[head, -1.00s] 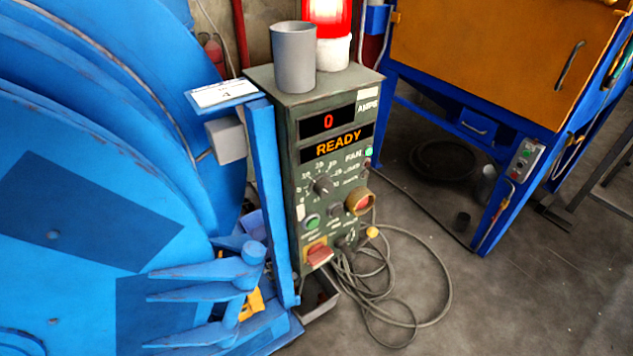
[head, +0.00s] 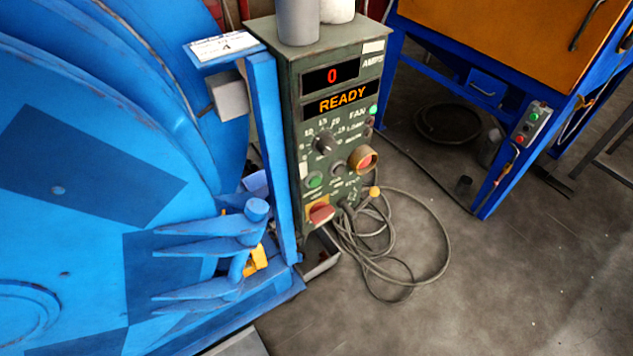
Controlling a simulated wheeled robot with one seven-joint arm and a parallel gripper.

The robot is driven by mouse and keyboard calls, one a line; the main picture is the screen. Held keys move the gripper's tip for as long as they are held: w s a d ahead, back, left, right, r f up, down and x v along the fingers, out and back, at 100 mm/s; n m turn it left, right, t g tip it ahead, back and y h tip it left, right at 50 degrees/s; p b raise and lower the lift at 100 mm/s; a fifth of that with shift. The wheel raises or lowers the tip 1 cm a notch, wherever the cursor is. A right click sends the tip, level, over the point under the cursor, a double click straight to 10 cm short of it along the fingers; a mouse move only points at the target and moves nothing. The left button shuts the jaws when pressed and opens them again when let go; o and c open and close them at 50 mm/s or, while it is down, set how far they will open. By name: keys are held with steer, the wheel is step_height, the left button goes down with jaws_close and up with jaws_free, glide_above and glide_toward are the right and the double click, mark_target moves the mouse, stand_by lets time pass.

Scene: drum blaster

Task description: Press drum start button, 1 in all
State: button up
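The green control box (head: 292,110) stands upright in the middle of the head view, just right of the blue drum machine. Its display (head: 339,98) reads "READY" in orange, with a red "0" (head: 332,76) above it. A green button (head: 314,180) sits low on the left of its face. A black knob (head: 323,142) is above it, and a red button in a yellow collar (head: 364,159) is to the right. A red switch on a yellow plate (head: 321,213) is at the bottom. The button labels are too blurred to read. My gripper is not in view.
The blue drum (head: 85,165) fills the left side, with a blue handle (head: 211,250) jutting near the box. Cables (head: 418,272) lie coiled on the floor below the box. An orange and blue cabinet (head: 492,47) stands at the back right. The front right floor is clear.

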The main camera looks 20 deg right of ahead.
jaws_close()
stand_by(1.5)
